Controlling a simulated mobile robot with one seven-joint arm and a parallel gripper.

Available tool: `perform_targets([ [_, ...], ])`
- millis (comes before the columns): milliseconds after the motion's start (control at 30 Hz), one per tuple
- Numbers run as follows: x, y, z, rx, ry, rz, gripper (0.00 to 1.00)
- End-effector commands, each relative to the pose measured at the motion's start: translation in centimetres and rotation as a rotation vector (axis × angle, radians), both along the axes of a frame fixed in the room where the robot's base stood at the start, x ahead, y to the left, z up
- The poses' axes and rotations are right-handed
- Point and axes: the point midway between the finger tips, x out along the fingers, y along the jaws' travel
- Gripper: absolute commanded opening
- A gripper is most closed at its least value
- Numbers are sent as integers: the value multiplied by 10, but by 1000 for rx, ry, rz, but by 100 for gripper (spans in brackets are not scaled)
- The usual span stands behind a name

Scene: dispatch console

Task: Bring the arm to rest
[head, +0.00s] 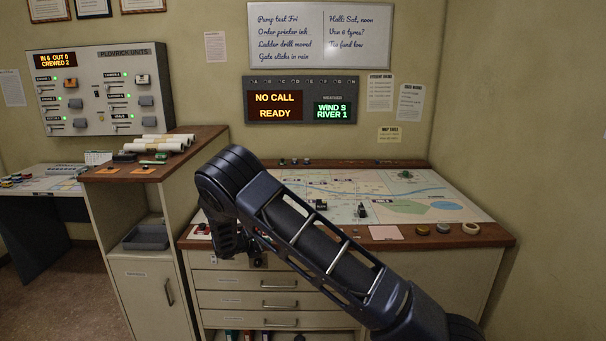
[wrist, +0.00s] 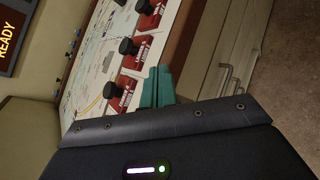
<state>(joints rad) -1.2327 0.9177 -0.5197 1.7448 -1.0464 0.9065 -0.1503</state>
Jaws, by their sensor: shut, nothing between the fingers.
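My arm (head: 320,240) crosses the head view from the lower right up to a bent joint left of the map table's middle, then folds down at the table's front left edge. My gripper (wrist: 157,86) shows in the wrist view as two teal fingertips close together, shut and empty. They are beside the map table's wooden front edge, near red blocks with black knobs (wrist: 128,46). I cannot tell whether they touch anything. In the head view the gripper is mostly hidden behind the arm.
The map table (head: 470,232) carries small dark pieces (head: 362,210), a pale card (head: 385,232) and round discs (head: 443,228). Drawers (head: 250,281) are below the arm. A taller cabinet (head: 140,240) with a grey tray (head: 146,237) stands left. A status display (head: 301,101) hangs behind.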

Motion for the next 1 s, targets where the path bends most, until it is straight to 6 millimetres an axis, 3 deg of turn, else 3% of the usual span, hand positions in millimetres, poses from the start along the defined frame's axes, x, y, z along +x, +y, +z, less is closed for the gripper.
perform_targets([
  [467, -6, -139, 98, 345, 43, -378, 0],
  [767, -32, -219, 155, 553, 51, -588, 0],
  [1000, -64, -274, 197, 716, 44, -739, 0],
])
